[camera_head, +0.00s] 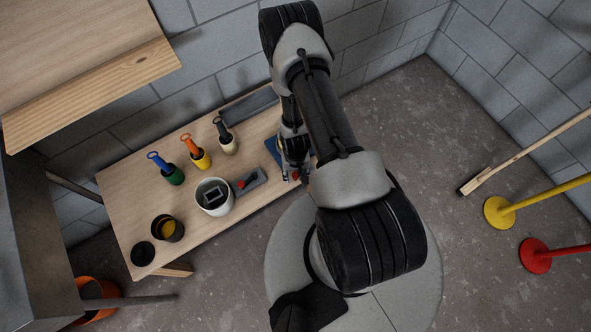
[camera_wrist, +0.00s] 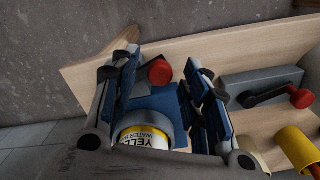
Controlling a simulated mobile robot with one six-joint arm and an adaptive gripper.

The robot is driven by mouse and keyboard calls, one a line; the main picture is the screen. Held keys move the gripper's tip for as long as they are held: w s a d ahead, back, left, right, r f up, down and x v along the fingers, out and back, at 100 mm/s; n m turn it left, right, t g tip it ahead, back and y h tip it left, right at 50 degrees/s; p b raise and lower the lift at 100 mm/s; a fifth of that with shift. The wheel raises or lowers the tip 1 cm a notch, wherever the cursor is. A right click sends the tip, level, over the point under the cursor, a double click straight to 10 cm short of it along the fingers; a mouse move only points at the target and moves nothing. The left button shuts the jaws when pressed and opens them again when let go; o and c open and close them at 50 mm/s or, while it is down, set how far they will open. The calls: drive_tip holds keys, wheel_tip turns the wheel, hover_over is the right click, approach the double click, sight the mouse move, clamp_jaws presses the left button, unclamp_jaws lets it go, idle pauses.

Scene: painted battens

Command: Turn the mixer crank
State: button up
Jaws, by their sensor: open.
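My gripper (camera_wrist: 165,78) is open above the bench, with its blue-padded fingers apart; its tips are small in the head view (camera_head: 293,176). A red knob (camera_wrist: 160,72) shows between the fingers, apparently untouched, beside a blue unit (camera_wrist: 172,102) with a can labelled yellow (camera_wrist: 145,137). This looks like the mixer, largely hidden by my fingers and arm; its blue part shows in the head view (camera_head: 271,150). A grey box (camera_wrist: 262,83) with a black crank arm and red knob (camera_wrist: 301,98) lies right of the fingers; it also shows in the head view (camera_head: 252,181).
On the wooden bench (camera_head: 120,190), a white pot (camera_head: 214,197), a dark can with yellow inside (camera_head: 167,229) and several handled items stand left of my gripper. A wooden shelf (camera_head: 90,95) overhangs the upper left. Floor at right holds yellow (camera_head: 499,212) and red (camera_head: 535,256) stand bases.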

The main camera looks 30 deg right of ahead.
drive_tip(key=shift+r, duration=0.1)
wheel_tip(320, 180, up, 12)
idle(0.5)
idle(0.4)
wheel_tip(320, 180, up, 26)
drive_tip(key=r+n+t, duration=0.1)
drive_tip(key=n+t, duration=0.1)
hover_over(295, 175)
drive_tip(key=w+a, duration=0.3)
drive_tip(key=w, duration=0.1)
drive_tip(key=s+a+r+n+t, duration=0.1)
drive_tip(key=s+a+r, duration=0.1)
drive_tip(key=s+r, duration=0.5)
drive_tip(key=s+a+r+n+t, duration=0.1)
drive_tip(key=s+a+r, duration=0.1)
drive_tip(key=s+r, duration=0.5)
wheel_tip(295, 175, up, 3)
drive_tip(key=shift+s+n+t, duration=0.3)
drive_tip(key=shift+s, duration=0.1)
